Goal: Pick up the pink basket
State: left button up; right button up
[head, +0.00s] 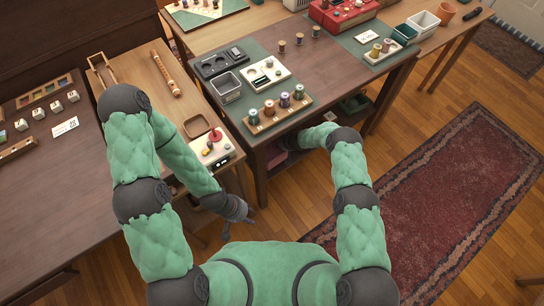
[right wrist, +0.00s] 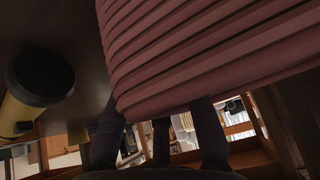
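The pink basket (right wrist: 205,50) fills the upper middle and right of the right wrist view, with its ribbed wall very close to the camera. In the head view only a small pink patch of it (head: 278,160) shows below the dark table. My right gripper (right wrist: 158,130) has its dark fingers spread apart at the basket's lower edge in the picture; their tips are hidden by it, and contact is unclear. In the head view the right hand is hidden under the table. My left gripper (head: 240,214) hangs empty beside the light wooden table, fingers apart.
The dark table (head: 330,95) above the basket carries spools and trays. A green container (head: 355,103) sits beneath it. A yellow cylinder with a black end (right wrist: 38,85) is beside the basket. A red rug (head: 440,190) lies on open floor at right.

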jog(key=shift+w+f+b, duration=0.1)
jog(key=shift+f+b, duration=0.1)
jog(key=shift+b, duration=0.15)
grip_shut()
jog(key=shift+r, duration=0.1)
